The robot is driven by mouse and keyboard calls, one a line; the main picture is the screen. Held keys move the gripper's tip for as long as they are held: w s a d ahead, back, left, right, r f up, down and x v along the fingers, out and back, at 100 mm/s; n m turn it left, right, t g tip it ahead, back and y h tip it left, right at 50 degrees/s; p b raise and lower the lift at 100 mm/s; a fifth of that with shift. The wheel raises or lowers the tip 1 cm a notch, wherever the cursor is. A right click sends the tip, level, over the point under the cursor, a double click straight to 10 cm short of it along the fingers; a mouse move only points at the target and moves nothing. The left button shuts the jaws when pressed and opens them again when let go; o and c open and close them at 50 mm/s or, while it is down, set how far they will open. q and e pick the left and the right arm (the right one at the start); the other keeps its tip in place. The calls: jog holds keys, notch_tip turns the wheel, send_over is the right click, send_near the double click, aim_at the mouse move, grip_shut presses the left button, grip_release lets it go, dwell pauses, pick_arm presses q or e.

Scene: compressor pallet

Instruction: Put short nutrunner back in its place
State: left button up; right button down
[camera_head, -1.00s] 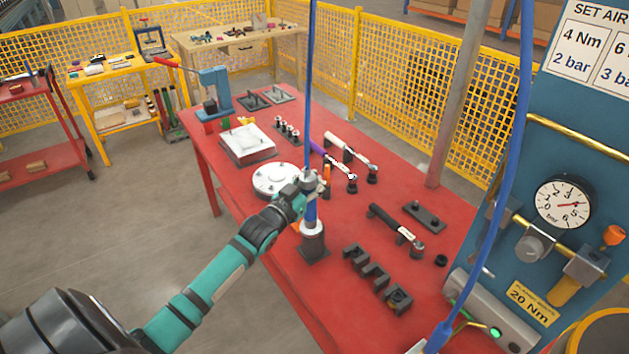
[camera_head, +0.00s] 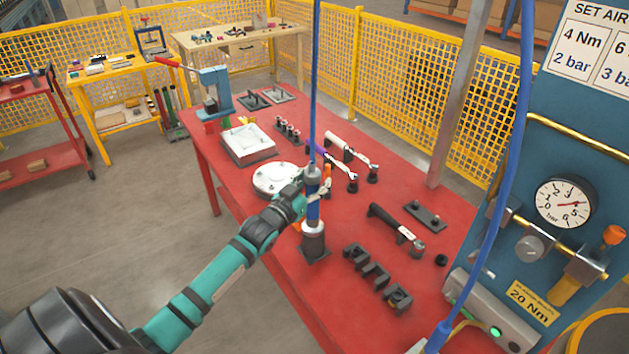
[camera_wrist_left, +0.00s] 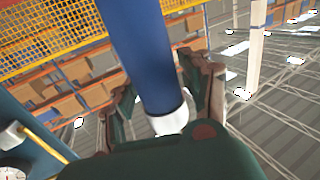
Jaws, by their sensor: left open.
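The short nutrunner (camera_head: 313,211) is a blue, upright cylinder with a silver top, hanging on a blue hose. Its lower end is at the dark, silver-topped holder (camera_head: 314,243) on the red table; I cannot tell exactly how deep it sits. My left gripper (camera_head: 316,190) is around the upper part of the nutrunner, with its fingers open. In the left wrist view the blue body (camera_wrist_left: 143,55) passes between the spread fingers (camera_wrist_left: 165,95), with a white band at its end. My right gripper is not in view.
The red table (camera_head: 350,220) also bears a round white flange (camera_head: 277,179), wrenches, a black-handled tool (camera_head: 396,226) and a black notched rack (camera_head: 376,275). A blue panel with a pressure gauge (camera_head: 563,203) stands at the right. Yellow mesh fencing runs behind.

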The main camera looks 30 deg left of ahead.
pick_arm(q)
jog(key=s, duration=1.2)
jog(key=shift+r, duration=0.1)
